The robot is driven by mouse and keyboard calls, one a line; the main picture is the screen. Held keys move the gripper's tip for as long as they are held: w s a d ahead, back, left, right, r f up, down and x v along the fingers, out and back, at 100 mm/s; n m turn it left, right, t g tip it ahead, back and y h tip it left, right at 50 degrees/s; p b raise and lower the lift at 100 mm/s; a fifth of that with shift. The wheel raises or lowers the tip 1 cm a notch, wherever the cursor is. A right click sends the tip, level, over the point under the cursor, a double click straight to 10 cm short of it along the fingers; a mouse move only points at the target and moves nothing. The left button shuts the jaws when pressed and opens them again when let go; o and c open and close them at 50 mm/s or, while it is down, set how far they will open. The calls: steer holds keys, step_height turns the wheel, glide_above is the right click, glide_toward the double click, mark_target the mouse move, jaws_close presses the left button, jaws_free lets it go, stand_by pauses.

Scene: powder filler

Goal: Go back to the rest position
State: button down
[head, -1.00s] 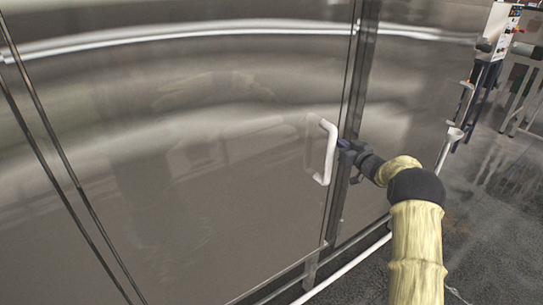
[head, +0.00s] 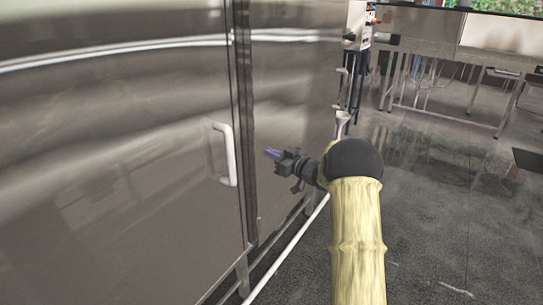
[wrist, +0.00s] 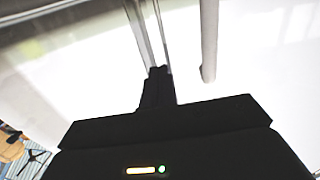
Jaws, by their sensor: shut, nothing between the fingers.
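My gripper (head: 272,153) is shut and empty. In the head view it points left toward the steel cabinet front, to the right of the white door handle (head: 229,155) and apart from it. The wrist view shows my gripper (wrist: 157,72) as a dark shape at the middle, its fingers together against a bright, washed-out background. My arm runs up from the bottom of the head view in a yellowish sleeve with a dark joint.
The steel cabinet (head: 120,160) fills the left side, with a white rail (head: 290,250) low along its base. A machine with dark legs (head: 357,60) stands beyond it. A metal table (head: 450,65) is at the back right. The dark floor (head: 460,210) on the right is mostly clear.

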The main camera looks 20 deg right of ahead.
steer(key=s+a+f+m+g+h, duration=0.2)
steer(key=s+g+h, duration=0.1)
steer(key=s, duration=1)
steer(key=s+a+f+m+g+h, duration=0.2)
steer(key=s+g, duration=0.3)
steer(key=s, duration=0.9)
steer(key=s+a+f+m+g+h, duration=0.2)
steer(key=s+f+g+h, duration=0.1)
steer(key=s, duration=1)
steer(key=shift+s+a+f+m+g+h+p, duration=0.2)
steer(key=shift+m+g+h+p, duration=0.15)
steer(key=shift+g+h, duration=0.5)
